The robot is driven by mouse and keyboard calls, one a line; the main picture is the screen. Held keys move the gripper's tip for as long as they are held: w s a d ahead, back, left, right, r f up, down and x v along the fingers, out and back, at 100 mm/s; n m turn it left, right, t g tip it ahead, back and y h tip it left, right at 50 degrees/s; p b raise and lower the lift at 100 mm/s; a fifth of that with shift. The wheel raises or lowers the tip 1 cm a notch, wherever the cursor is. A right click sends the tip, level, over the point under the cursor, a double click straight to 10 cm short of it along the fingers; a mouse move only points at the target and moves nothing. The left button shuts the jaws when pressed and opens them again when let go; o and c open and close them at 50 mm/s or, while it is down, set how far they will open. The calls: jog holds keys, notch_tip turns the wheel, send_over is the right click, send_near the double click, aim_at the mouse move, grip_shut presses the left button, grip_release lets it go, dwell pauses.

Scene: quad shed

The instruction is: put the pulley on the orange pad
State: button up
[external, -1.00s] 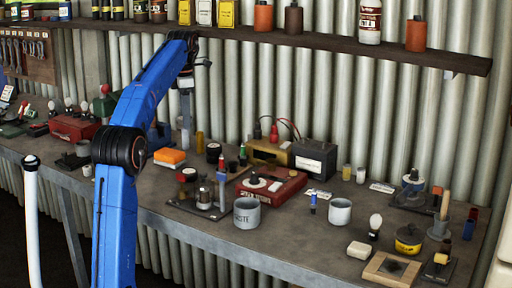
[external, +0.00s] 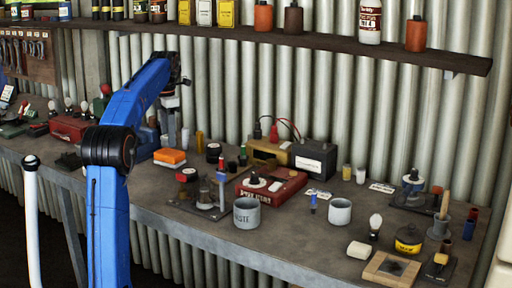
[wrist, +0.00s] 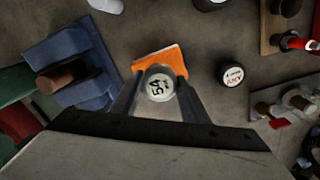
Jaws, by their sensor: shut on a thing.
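My gripper (wrist: 157,95) is shut on a round pale disc marked "54", which I take to be the pulley (wrist: 158,86). In the wrist view, the pulley overlaps the orange pad (wrist: 172,60), whose far part shows beyond it. The height of the pulley above the pad cannot be told from this view. In the external view, the orange pad (external: 170,155) lies on the bench left of centre.
A dark round tin with a white label (wrist: 232,74) stands right of the pad. A blue block-like fixture (wrist: 72,65) stands to the left. A red box (external: 272,187) and a grey waste cup (external: 247,213) stand further right on the bench.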

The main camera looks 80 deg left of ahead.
jog(key=shift+f, duration=1.2)
jog(key=shift+f, duration=0.1)
jog(key=o, duration=1.1)
jog(key=shift+o, duration=0.2)
notch_tip(320, 180, up, 12)
jog(key=shift+r, duration=0.1)
